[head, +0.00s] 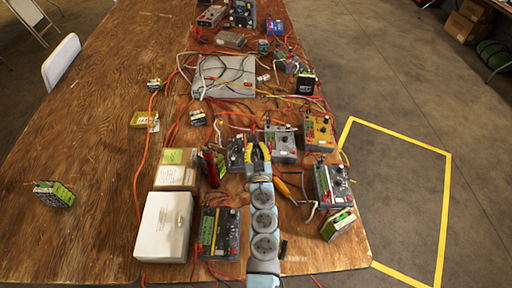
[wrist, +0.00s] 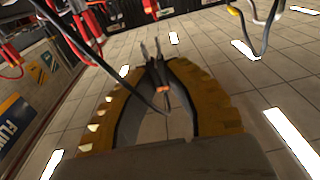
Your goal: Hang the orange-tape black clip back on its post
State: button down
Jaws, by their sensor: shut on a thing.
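My gripper (wrist: 158,72) has yellow padded fingers that curve in from both sides in the wrist view. It is shut on a black clip (wrist: 156,72) with a small band of orange tape, its narrow jaws pointing up in the picture. A dark cable crosses in front of the left finger towards the clip. In the head view my gripper (head: 258,152) is above the crowded right half of the table, and the clip cannot be made out there. I cannot tell which part is its post.
The wooden table (head: 95,110) carries several chargers, including a grey one (head: 281,143) and a yellow one (head: 318,130), among loose cables. A white box (head: 163,226) stands at the front. Red clips and cables (wrist: 82,22) hang at upper left in the wrist view. The table's left side is mostly clear.

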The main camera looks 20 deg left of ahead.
jog(key=shift+f+b, duration=2.2)
jog(key=shift+f, duration=0.2)
jog(key=shift+f+p, duration=0.15)
jog(key=shift+p, duration=0.2)
dwell(0.7)
jog(key=c, duration=1)
grip_release()
jog(key=shift+c, duration=0.2)
jog(key=shift+o, duration=1.2)
jog(key=shift+r+p, duration=3.75)
jog(key=shift+p, duration=0.45)
